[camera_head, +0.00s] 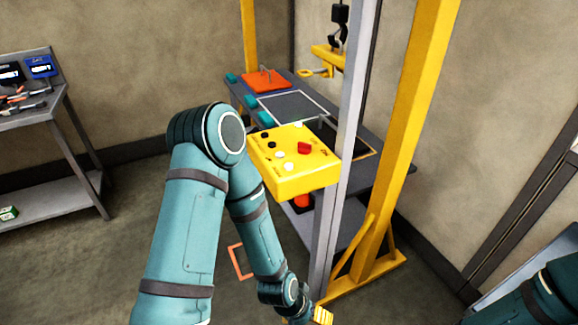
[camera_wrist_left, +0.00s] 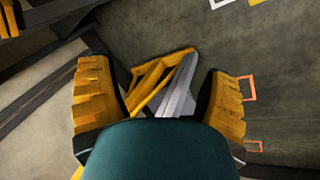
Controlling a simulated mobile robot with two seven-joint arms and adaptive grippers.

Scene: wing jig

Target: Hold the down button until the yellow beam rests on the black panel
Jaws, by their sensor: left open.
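The yellow control box (camera_head: 292,163) is mounted on a grey post in the head view. It carries black and white buttons and a red one; the labels are too small to tell which is down. The yellow beam (camera_head: 328,57) hangs from a black hook above the far side of the bench, clear of its top. A dark panel (camera_head: 342,137) lies on the bench behind the box, partly hidden by the post. My left gripper (camera_head: 321,316) is low, below the box and apart from it. The left wrist view shows its jaws (camera_wrist_left: 160,95) open and empty. My right gripper is out of view.
The yellow gantry frame (camera_head: 405,130) stands around the bench (camera_head: 385,150). An orange plate (camera_head: 266,80) and teal blocks lie on the bench, beside a white-outlined grey area (camera_head: 292,106). A grey workbench (camera_head: 60,125) stands at the left. Open floor lies between.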

